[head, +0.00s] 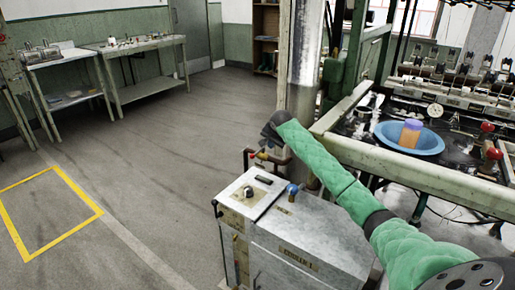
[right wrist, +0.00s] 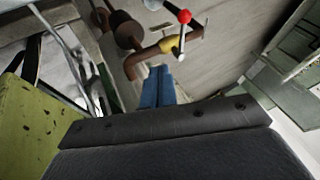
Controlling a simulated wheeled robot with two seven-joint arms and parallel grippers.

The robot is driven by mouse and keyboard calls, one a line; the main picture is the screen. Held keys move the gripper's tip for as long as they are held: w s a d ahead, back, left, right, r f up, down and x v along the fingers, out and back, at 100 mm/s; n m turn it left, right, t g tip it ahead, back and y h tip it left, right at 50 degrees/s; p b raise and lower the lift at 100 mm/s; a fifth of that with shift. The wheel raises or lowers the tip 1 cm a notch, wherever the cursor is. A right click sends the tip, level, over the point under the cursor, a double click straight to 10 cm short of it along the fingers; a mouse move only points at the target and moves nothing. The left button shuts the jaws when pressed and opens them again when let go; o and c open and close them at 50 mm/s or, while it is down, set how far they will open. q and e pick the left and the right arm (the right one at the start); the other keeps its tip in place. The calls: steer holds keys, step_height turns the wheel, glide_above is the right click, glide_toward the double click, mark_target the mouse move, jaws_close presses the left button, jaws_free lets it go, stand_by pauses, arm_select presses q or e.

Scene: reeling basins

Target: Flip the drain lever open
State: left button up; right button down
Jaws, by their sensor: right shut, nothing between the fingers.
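The drain lever (right wrist: 183,35) is a thin metal handle with a red ball end in the right wrist view. It stands crosswise to a rusty brown pipe (right wrist: 145,55), beside a yellow fitting (right wrist: 168,44). In the head view the pipe (head: 247,160) shows small at the back corner of the grey cabinet; the lever is too small to tell there. My right gripper (right wrist: 159,74) shows its blue fingers shut and empty, pointing at the pipe, just short of the yellow fitting. Whether they touch is unclear. In the head view its fingers are hidden. My left gripper is out of view.
The grey cabinet (head: 310,240) with a blue knob on top stands below my right arm. A blue basin (head: 408,138) sits on the machine bench at right. A steel column (head: 302,60) rises behind my right gripper. The floor to the left is clear.

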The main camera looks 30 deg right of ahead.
steer(key=shift+w, duration=0.1)
steer(key=w+f, duration=0.9)
steer(key=shift+b, duration=0.4)
stand_by(0.6)
